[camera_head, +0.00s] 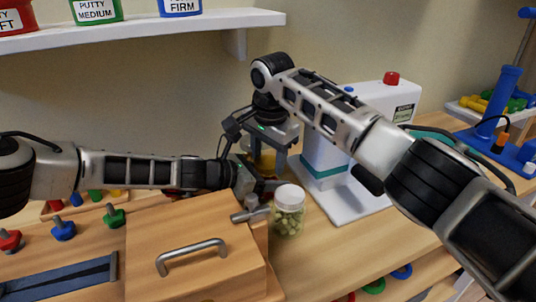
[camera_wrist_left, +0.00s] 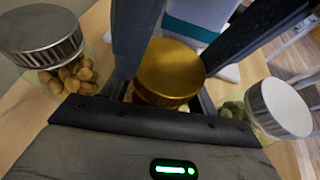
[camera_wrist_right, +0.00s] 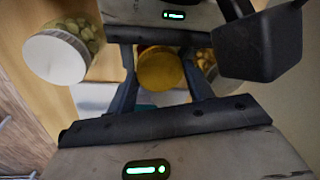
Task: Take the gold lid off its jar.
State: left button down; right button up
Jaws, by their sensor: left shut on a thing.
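The gold lid (camera_wrist_left: 172,68) sits on its jar in the left wrist view, and the gold lid also shows in the right wrist view (camera_wrist_right: 160,68). My left gripper (camera_head: 266,184) comes in low from the side and is shut on the jar under the lid. My right gripper (camera_head: 266,152) points down from above. Its two fingers (camera_wrist_right: 161,78) stand apart on either side of the gold lid, and I cannot tell whether they touch it. In the head view the jar is mostly hidden behind the grippers.
A white-lidded jar (camera_head: 288,208) with green contents stands close by on the right. A silver-lidded jar (camera_wrist_left: 45,45) with brown contents stands on the other side. A wooden box (camera_head: 190,240) with a metal handle is in front. A white device (camera_head: 350,160) stands behind.

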jog(key=shift+c, duration=0.6)
jog(key=o, duration=1.1)
jog(key=shift+r, duration=2.25)
pick_arm(q)
jog(key=shift+c, duration=1.6)
grip_release()
